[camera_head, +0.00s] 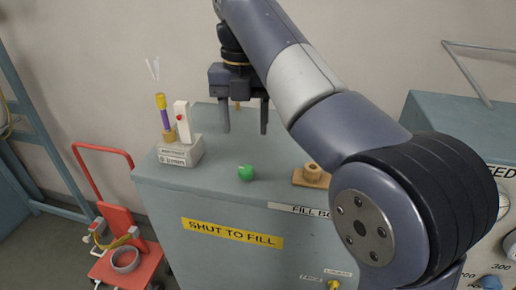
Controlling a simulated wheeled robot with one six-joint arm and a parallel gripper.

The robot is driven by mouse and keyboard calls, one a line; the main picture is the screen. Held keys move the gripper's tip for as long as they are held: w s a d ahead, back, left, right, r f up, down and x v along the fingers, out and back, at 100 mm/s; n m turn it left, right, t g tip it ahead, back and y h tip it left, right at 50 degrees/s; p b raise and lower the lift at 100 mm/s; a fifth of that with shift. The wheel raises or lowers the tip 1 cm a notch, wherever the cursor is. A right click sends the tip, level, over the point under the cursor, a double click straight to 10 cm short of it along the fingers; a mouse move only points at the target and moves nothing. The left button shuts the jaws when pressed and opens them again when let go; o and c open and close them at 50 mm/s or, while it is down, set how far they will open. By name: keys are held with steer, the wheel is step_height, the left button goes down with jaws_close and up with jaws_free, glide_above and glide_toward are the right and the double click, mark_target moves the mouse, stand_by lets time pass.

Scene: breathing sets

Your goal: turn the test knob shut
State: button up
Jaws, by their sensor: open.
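My gripper (244,130) hangs with its two fingers apart, pointing down, empty, above the back of the grey-blue cabinet (205,262). I cannot tell for sure which part is the test knob. A round green knob (246,173) is on the cabinet top, below the fingertips and apart from them. A small brass-coloured fitting (334,284) shows at the cabinet's lower front, beside small labels too small to read. My arm hides part of the cabinet's right side.
A white block (181,153) with a yellow-and-purple tube (164,113) stands at the cabinet's back left. A red cart (124,245) is at left. A gauge panel (480,210) is at right.

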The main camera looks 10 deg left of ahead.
mark_target(245, 169)
steer(key=shift+a+f, duration=0.1)
steer(key=shift+f, duration=5.2)
steer(key=shift+c, duration=0.2)
steer(key=c, duration=0.9)
